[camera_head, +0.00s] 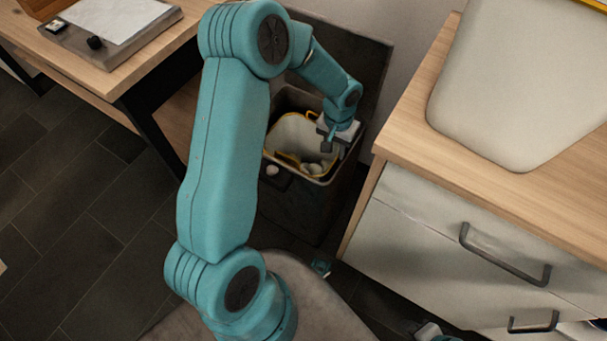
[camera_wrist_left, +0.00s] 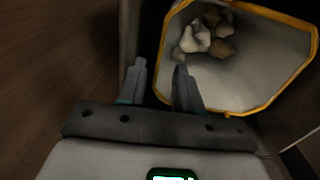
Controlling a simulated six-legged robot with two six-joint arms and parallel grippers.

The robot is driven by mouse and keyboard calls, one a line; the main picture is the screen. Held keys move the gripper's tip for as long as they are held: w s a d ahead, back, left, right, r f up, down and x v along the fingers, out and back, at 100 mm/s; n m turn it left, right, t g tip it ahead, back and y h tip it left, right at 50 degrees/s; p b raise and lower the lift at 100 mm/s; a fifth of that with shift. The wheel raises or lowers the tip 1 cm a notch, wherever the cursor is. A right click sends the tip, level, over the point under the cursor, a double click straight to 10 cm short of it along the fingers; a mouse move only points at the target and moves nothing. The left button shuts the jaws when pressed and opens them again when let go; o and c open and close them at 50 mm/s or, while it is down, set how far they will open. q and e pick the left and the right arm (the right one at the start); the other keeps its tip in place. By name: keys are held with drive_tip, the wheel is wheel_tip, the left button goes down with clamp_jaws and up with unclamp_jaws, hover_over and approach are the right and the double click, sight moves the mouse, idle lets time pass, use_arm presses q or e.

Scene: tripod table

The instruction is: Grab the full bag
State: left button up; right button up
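The full bag (camera_head: 298,133) is white with a yellow rim and sits in a dark bin (camera_head: 296,209). In the left wrist view the bag (camera_wrist_left: 255,62) is open at the top, with several pale and brownish lumps inside. My left gripper (camera_head: 326,142) reaches down over the right part of the bin's opening. In the left wrist view its two fingers (camera_wrist_left: 159,86) are apart, by the bag's left edge, with nothing clearly held. Whether the fingers touch the rim is unclear. A grey and teal part of mine at the bottom edge may be my right gripper (camera_head: 430,331), mostly cut off.
A wooden-topped drawer cabinet (camera_head: 440,162) stands right of the bin, bearing a large pale item with a yellow edge (camera_head: 520,90). A wooden desk (camera_head: 125,75) with a grey board stands at left. Dark tiled floor (camera_head: 90,215) is clear at lower left.

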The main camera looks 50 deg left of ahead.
use_arm(q)
wheel_tip(320, 180, down, 5)
drive_tip(key=shift+r+b, duration=0.15)
drive_tip(key=shift+b, duration=0.5)
clamp_jaws()
drive_tip(key=shift+r, duration=0.1)
idle(0.8)
